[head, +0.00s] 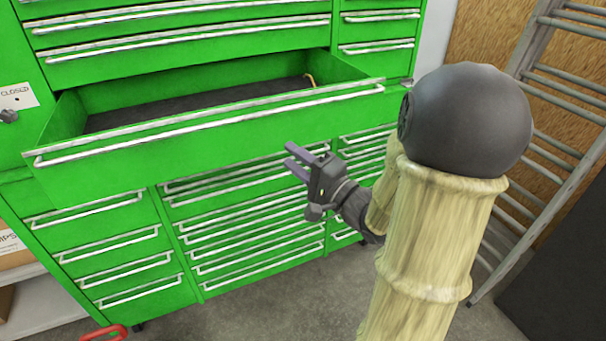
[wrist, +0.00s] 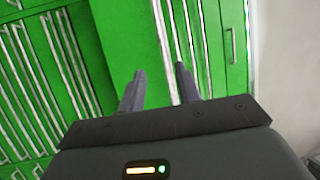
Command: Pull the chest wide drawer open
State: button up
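The wide drawer (head: 215,125) of the green chest (head: 100,213) is pulled out in the head view, with its dark floor showing inside. A long silver handle bar (head: 215,124) runs across its front. My gripper (head: 297,160) is in front of and below the drawer front, apart from the handle in the head view. Its two fingers are spread with nothing between them. In the wrist view the gripper (wrist: 160,82) also shows open fingers, with green drawer fronts and silver bars beyond them.
Several shut drawers with silver handles lie above and below. A small yellowish item (head: 310,80) is in the open drawer's back right. A grey ladder (head: 560,140) leans at the right. A red object (head: 104,333) is at the bottom left. Grey floor (head: 270,305) is clear in front.

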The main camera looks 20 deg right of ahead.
jog(key=b+v, duration=0.2)
jog(key=b, duration=0.1)
jog(key=shift+a+f, duration=0.1)
jog(key=shift+f, duration=0.05)
dwell(0.3)
